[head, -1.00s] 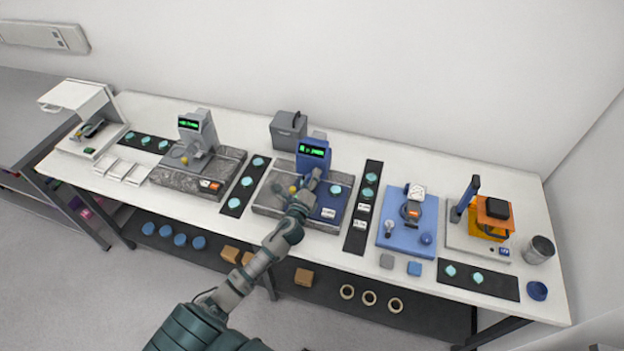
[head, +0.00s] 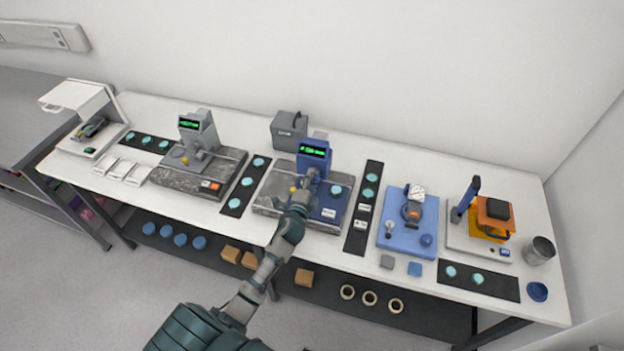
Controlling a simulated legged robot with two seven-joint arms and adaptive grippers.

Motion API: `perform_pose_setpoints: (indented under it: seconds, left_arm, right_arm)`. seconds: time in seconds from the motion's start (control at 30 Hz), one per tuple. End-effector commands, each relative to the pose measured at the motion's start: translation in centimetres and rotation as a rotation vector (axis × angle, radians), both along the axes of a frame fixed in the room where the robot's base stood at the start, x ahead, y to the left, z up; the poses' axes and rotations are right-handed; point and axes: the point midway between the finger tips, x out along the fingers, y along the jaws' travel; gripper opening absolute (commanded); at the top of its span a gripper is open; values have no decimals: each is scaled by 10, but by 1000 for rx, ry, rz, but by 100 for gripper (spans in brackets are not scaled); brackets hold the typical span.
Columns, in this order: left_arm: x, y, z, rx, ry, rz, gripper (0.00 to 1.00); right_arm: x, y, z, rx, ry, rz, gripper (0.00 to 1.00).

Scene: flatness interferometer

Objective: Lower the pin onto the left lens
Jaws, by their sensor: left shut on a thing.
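The blue gauge (head: 313,153) with a green display stands on a grey stone base (head: 268,203) in the middle of the bench. My left gripper (head: 309,181) is at the front of this gauge, shut on its pin; the pin itself is mostly hidden behind the gripper. A pale teal lens (head: 336,190) lies on the base right of the gripper. A small yellow knob (head: 293,189) shows left of the gripper. A lens directly under the pin cannot be made out. My right gripper is not in view.
A grey gauge (head: 198,133) stands on another stone base at left. Dark strips with teal lenses (head: 247,182) (head: 372,178) flank the blue gauge's base. A blue plate (head: 395,238) with a dial fixture and an orange device (head: 494,213) stand at right.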

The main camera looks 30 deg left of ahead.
Motion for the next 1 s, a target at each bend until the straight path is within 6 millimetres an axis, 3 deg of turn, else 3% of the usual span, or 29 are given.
perform_pose_setpoints:
  seconds: [0.67,0.7,0.77,1.0]
  left_arm:
    - [-1,-1,-6,-61,-3,1,8]
    - [-1,-1,-6,-60,-3,1,50]
    - [-1,-1,-6,-60,-3,1,65]
    - [0,0,-3,-59,-9,1,67]
  right_arm:
    - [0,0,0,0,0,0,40]
    - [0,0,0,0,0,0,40]
    - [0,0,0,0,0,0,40]
    - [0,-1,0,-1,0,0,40]
